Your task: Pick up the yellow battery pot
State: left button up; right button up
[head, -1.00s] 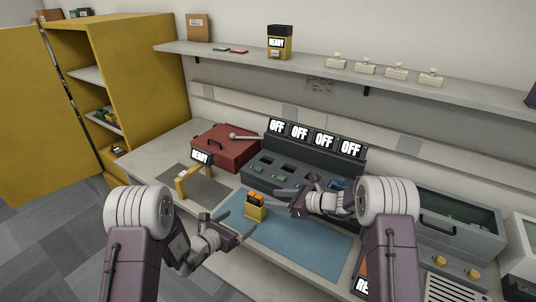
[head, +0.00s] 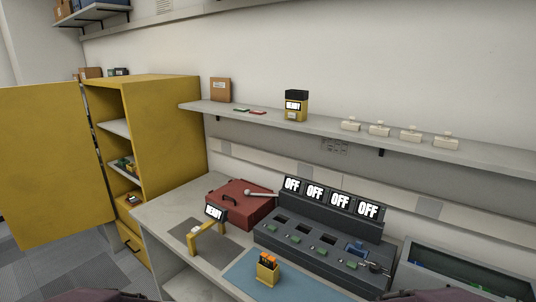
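The yellow battery pot (head: 267,272) stands upright on the blue mat (head: 240,276) at the bottom middle of the head view. Orange-topped, dark batteries stick up out of it. No gripper is seen touching it. Both of my grippers are out of view. Only purple parts of my arms show at the bottom edge, left and right of the pot.
A dark charger with several OFF screens (head: 325,240) stands behind and right of the pot. A red toolbox (head: 240,203) and a yellow stand with a READY screen (head: 208,236) are to the left. The wall shelf (head: 330,132) holds a yellow-black READY device (head: 295,107).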

aim_at(269, 277)
jog(key=i+j+z, duration=0.2)
jog(key=j, duration=0.45)
jog(key=i+j+z, duration=0.15)
jog(key=j, duration=0.55)
jog(key=i+j+z, duration=0.2)
jog(key=j, duration=0.45)
jog(key=j+z, duration=0.2)
jog(key=j, duration=0.5)
jog(key=k, duration=0.05)
